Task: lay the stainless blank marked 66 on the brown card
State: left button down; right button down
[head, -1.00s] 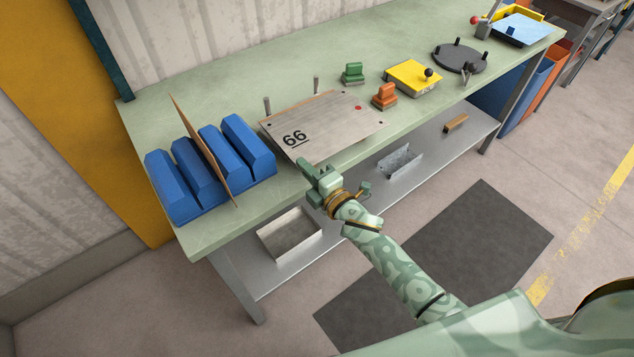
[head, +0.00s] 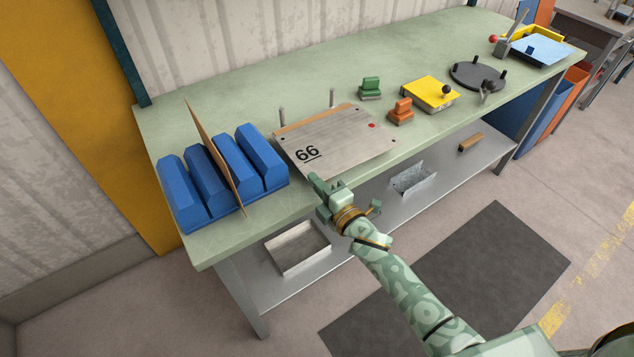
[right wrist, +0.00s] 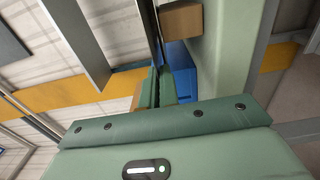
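The stainless blank marked 66 (head: 345,150) lies flat near the bench's front edge, its number at the left and a red dot at the right. A brown strip (head: 300,121), seemingly the brown card, shows along its back edge by two upright pins; the rest is hidden under the blank. My right gripper (head: 319,183) is at the blank's near edge. In the right wrist view its fingers (right wrist: 158,86) are close together on a thin edge-on sheet (right wrist: 156,30), which fits the blank. My left gripper is not in view.
Left of the blank, a blue rack (head: 183,205) holds an upright brown sheet (head: 219,165). Right of it stand a green block (head: 370,88), an orange block (head: 401,110) and a yellow fixture (head: 428,92). A lower shelf (head: 340,240) holds trays. The bench (head: 230,95) is clear at the back.

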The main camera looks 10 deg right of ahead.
jog(key=shift+f, duration=0.1)
jog(key=c, duration=2.1)
grip_release()
jog(key=o, duration=0.5)
jog(key=shift+f, duration=0.1)
jog(key=shift+s, duration=0.15)
jog(key=v, duration=1.6)
jog(key=shift+d+p, duration=0.1)
jog(key=shift+p, duration=0.25)
